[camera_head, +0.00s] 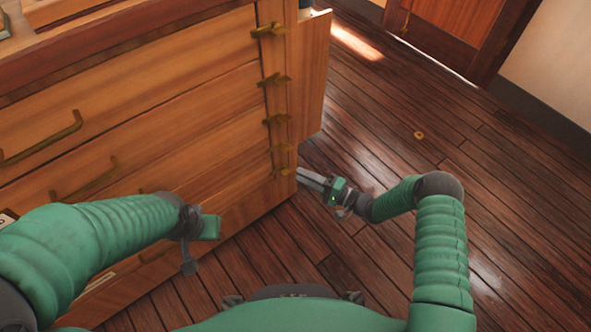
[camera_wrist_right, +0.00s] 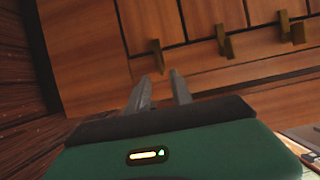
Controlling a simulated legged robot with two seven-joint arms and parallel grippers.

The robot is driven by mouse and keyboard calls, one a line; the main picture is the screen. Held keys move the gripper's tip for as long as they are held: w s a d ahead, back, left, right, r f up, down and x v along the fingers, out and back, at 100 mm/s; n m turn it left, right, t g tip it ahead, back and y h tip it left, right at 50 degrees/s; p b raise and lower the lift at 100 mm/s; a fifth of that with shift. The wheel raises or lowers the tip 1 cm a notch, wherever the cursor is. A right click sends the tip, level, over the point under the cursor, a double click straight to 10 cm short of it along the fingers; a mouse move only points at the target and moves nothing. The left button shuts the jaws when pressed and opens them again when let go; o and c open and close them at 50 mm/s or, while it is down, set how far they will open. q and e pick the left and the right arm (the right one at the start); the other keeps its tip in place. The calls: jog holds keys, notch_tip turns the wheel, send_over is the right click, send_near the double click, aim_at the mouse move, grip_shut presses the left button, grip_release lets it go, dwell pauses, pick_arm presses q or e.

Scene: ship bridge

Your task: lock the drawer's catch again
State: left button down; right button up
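The wooden chest of drawers (camera_head: 215,60) fills the left of the head view. Several brass catches run down its right edge: the top catch (camera_head: 269,31), one below it (camera_head: 274,80), another (camera_head: 278,119) and a low one (camera_head: 282,147). My right gripper (camera_head: 303,179) is by the low end of this row. In the wrist view its two fingers (camera_wrist_right: 160,92) are apart with nothing between them, and the nearest catch (camera_wrist_right: 158,57) is just beyond the tips. Which catch is unlocked I cannot tell. My left gripper (camera_head: 189,258) hangs before the lower drawers, fingers unclear.
Drawer handles (camera_head: 42,140) stick out from the chest's front. A wooden panel (camera_head: 312,75) stands out at its right side. A small brass piece (camera_head: 419,135) lies on the plank floor (camera_head: 375,110). A door (camera_head: 450,30) is at the back; the floor between is mostly clear.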

jog(key=p+v, duration=0.3)
jog(key=v, duration=1)
jog(key=shift+p, duration=0.4)
jog(key=shift+d, duration=0.1)
